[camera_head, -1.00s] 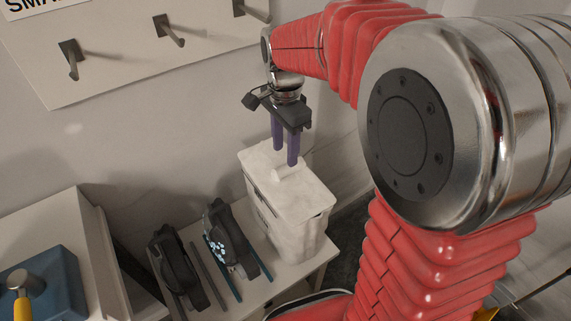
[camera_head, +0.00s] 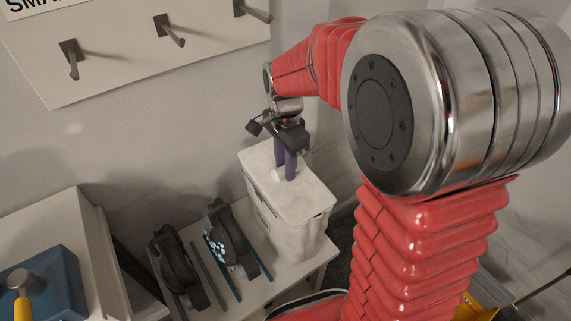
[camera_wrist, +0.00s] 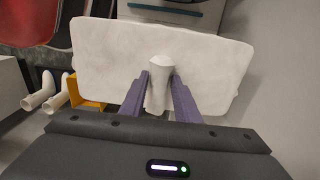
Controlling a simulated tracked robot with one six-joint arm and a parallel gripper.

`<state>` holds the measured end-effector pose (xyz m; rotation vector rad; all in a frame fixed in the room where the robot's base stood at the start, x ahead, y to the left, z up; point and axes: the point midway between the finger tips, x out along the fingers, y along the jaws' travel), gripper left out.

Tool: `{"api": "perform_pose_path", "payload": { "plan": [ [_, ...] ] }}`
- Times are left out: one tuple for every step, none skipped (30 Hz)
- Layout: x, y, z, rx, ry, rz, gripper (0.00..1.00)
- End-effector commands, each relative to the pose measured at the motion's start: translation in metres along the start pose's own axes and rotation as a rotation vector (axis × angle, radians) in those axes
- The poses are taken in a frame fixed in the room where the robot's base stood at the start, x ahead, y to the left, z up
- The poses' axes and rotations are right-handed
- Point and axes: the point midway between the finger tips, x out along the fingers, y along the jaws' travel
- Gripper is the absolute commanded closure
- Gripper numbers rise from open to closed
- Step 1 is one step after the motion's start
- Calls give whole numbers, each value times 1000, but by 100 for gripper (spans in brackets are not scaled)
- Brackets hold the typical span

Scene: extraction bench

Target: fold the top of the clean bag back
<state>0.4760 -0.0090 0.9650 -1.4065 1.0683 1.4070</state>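The clean bag shows as a white, slightly crumpled cover (camera_head: 309,202) over a tall box-shaped bin on the low bench. It also fills the top of the wrist view (camera_wrist: 105,62). A short pale roll-shaped tuft (camera_head: 277,174) stands up from the middle of its top, and it shows in the wrist view (camera_wrist: 160,70). My gripper (camera_head: 285,177) points down over the bag, with its purple fingers (camera_wrist: 161,78) on both sides of the tuft. They look closed against it. The bag's far side is hidden.
Two dark strapped items (camera_head: 177,268) (camera_head: 231,240) lie left of the bin on the bench. A blue block with a yellow-handled tool (camera_head: 22,303) is at lower left. Wall hooks (camera_head: 168,30) hang above.

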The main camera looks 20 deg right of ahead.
Motion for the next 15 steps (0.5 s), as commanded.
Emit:
{"api": "perform_pose_path", "payload": {
  "plan": [
    [0, 0, 0, 0, 0, 0, 75],
    [0, 0, 0, 0, 0, 0, 77],
    [0, 0, 0, 0, 0, 0, 80],
    [0, 0, 0, 0, 0, 0, 82],
    [0, 0, 0, 0, 0, 0, 84],
    [0, 0, 0, 0, 0, 0, 87],
    [0, 0, 0, 0, 0, 0, 89],
    [0, 0, 0, 0, 0, 0, 91],
    [0, 0, 0, 0, 0, 0, 94],
    [0, 0, 0, 0, 0, 0, 96],
    [0, 0, 0, 0, 0, 0, 98],
    [0, 0, 0, 0, 0, 0, 100],
    [0, 0, 0, 0, 0, 0, 100],
    [0, 0, 0, 0, 0, 0, 100],
    [0, 0, 0, 0, 0, 0, 100]
  ]
}}
